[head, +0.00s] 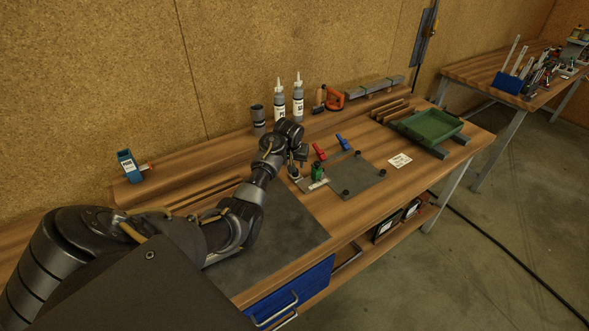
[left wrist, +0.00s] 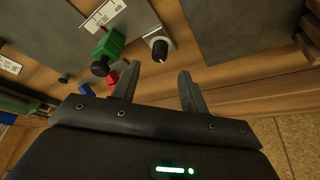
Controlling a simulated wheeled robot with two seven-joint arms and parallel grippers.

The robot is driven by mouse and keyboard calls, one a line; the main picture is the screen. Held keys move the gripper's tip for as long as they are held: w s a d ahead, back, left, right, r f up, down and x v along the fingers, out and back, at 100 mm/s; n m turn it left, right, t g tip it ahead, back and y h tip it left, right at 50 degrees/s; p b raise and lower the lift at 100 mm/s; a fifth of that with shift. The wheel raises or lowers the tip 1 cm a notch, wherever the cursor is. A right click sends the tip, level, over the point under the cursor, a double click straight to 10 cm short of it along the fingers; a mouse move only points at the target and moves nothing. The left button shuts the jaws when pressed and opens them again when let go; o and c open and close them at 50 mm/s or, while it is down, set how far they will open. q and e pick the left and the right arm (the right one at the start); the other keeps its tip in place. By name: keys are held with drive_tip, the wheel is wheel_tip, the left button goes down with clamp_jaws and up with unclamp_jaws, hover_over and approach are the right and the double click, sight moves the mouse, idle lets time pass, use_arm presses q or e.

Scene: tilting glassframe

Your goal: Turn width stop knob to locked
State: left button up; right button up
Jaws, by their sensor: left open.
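A round black knob (left wrist: 160,47) with a small white mark sits on a light metal plate in the left wrist view. Beside it is a green block (left wrist: 108,46) with its own black knob (left wrist: 99,68), next to a white scale (left wrist: 104,15). No label shows which knob is the width stop. In the head view the green block (head: 318,172) stands at the edge of a grey plate (head: 352,181). My left gripper (left wrist: 158,70) is open and empty, its fingertips just short of the round black knob, apparently not touching. It hides part of this area in the head view (head: 300,158).
Red (head: 320,152) and blue (head: 343,142) clamp handles stand behind the green block. Bottles (head: 298,98) and a black cup (head: 258,117) stand at the back. A green tray (head: 432,128) is at the right. The dark mat (head: 265,255) in front is clear.

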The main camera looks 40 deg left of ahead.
use_arm(q)
drive_tip(key=x, duration=0.5)
drive_tip(key=shift+w+f, duration=0.1)
drive_tip(key=shift+w+a+f, duration=0.1)
drive_tip(key=shift+w+f, duration=0.1)
drive_tip(key=shift+f, duration=0.35)
clamp_jaws()
